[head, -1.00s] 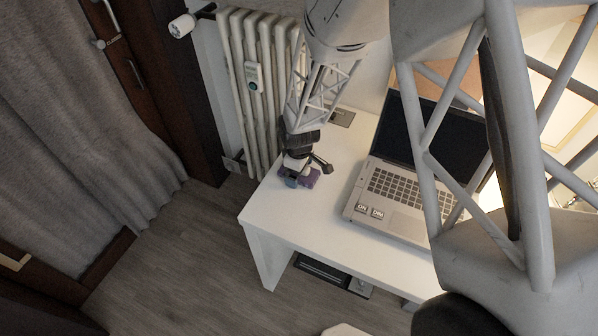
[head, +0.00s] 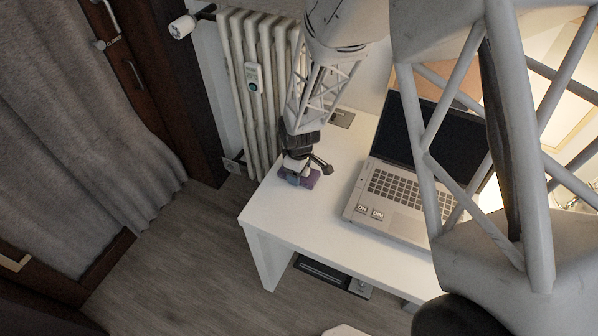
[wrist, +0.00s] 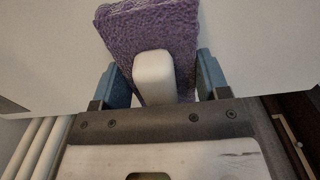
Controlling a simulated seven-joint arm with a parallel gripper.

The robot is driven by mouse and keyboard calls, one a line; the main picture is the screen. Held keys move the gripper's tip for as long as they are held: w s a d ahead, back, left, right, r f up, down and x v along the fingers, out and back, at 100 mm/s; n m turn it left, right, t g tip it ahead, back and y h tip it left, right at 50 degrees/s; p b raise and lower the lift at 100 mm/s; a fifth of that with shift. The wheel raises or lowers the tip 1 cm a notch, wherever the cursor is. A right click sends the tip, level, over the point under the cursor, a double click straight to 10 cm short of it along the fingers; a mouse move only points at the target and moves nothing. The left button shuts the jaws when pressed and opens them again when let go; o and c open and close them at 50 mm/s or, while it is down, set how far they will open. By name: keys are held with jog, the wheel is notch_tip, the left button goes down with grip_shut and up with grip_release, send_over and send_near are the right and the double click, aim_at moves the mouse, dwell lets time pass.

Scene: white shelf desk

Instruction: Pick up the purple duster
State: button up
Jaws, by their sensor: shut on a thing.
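The purple duster (wrist: 150,30) has a textured purple pad and a pale, rounded handle (wrist: 154,77), both seen in the wrist view. In the head view the purple duster (head: 309,180) is at the left end of the white desk, partly hidden under my gripper (head: 297,177). In the wrist view my gripper (wrist: 162,82) has one blue finger at each side of the duster, and it is shut on it. I cannot tell whether the duster still touches the desk.
An open laptop (head: 400,195) stands on the white desk (head: 290,222) to the right of my gripper. A white radiator (head: 262,85) is behind the desk's left end. The desk surface between gripper and laptop is clear.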

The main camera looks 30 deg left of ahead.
jog(key=shift+r, duration=0.1)
jog(key=shift+r, duration=0.75)
notch_tip(320, 180, up, 2)
jog(key=shift+r, duration=0.1)
jog(key=s+d, duration=0.3)
jog(key=s, duration=0.1)
jog(key=s+d, duration=0.4)
jog(key=s+d+r, duration=0.1)
jog(key=s+d, duration=0.2)
jog(key=s, duration=0.1)
jog(key=shift+d, duration=0.35)
